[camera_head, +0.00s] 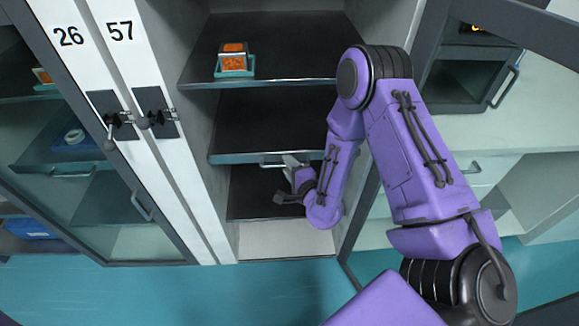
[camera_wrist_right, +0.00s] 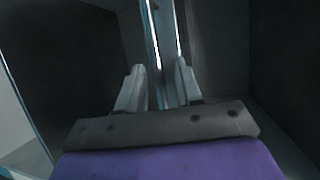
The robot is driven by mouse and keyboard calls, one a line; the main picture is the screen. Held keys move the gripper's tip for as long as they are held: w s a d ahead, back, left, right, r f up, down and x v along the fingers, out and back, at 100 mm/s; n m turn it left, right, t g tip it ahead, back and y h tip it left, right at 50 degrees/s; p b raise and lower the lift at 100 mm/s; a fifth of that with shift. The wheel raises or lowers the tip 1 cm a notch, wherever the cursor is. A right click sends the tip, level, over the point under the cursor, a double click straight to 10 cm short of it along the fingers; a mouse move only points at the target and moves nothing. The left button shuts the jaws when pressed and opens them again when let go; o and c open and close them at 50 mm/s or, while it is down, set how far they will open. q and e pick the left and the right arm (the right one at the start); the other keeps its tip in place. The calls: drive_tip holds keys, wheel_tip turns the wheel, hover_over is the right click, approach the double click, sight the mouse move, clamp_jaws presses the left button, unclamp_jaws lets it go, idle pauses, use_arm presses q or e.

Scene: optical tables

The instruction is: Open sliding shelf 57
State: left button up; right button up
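The open cabinet marked 57 (camera_head: 120,31) holds several dark shelves. A middle shelf (camera_head: 240,157) has a pale front edge and a bar handle (camera_head: 267,164) under it. My right gripper (camera_head: 289,163) is at the right end of this handle, partly hidden by its own wrist. In the right wrist view, the two fingers (camera_wrist_right: 160,80) stand apart, with the pale shelf edge (camera_wrist_right: 166,35) running between and beyond them. The handle is not clear there, so contact cannot be told. My left gripper is out of view.
An orange block in a teal holder (camera_head: 235,62) stands on the upper shelf (camera_head: 300,40). A glass door (camera_head: 100,190) with cabinet 26 is at the left. A grey-framed open door (camera_head: 358,220) and a white bench (camera_head: 510,135) are on the right.

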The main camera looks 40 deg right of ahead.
clamp_jaws()
idle(1.3)
